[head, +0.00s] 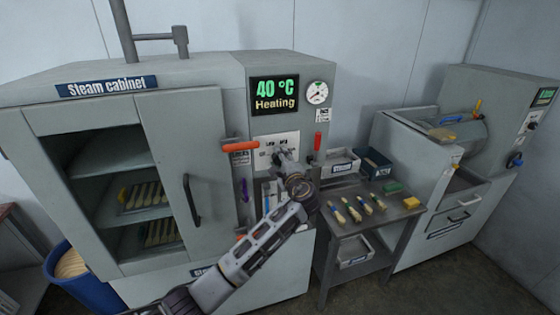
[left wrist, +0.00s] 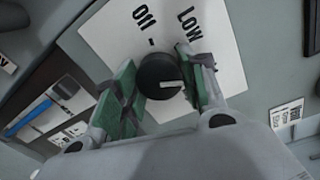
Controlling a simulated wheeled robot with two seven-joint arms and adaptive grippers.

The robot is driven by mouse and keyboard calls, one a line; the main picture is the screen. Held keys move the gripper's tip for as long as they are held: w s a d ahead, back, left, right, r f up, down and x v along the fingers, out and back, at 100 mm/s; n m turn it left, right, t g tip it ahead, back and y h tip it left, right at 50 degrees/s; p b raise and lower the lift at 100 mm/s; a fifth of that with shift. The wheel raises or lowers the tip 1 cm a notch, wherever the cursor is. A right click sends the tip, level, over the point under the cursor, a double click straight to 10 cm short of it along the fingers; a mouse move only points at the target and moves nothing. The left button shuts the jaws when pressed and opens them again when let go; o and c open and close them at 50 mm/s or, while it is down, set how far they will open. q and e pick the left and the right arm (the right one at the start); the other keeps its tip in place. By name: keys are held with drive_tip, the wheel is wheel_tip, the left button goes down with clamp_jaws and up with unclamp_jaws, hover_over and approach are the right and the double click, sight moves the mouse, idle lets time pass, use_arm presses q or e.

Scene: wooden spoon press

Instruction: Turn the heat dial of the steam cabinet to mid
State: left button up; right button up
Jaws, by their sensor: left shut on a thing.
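The steam cabinet (head: 212,80) stands at the left, and its display (head: 275,95) reads 40 °C Heating. The black round heat dial (left wrist: 160,77) sits on a white label plate (left wrist: 212,42); OFF and LOW are readable in the left wrist view. The dial's white mark points right in that view, and the right finger covers part of the plate there. My left gripper (left wrist: 160,88) is shut on the dial, with a green-padded finger on each side. In the head view my left gripper (head: 283,163) covers the dial. My right gripper is out of view.
An orange handle (head: 240,146) sticks out left of the plate, and a red lever (head: 317,141) is at its right. A side table (head: 345,228) with wooden spoons and bins stands to the right. The cabinet door handle (head: 191,200) is left of my arm.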

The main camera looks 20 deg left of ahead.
use_arm(q)
drive_tip(key=shift+f, duration=0.1)
idle(0.3)
drive_tip(key=o, duration=1)
drive_tip(key=shift+d, duration=0.1)
drive_tip(key=v, duration=1.2)
drive_tip(key=shift+w, duration=0.1)
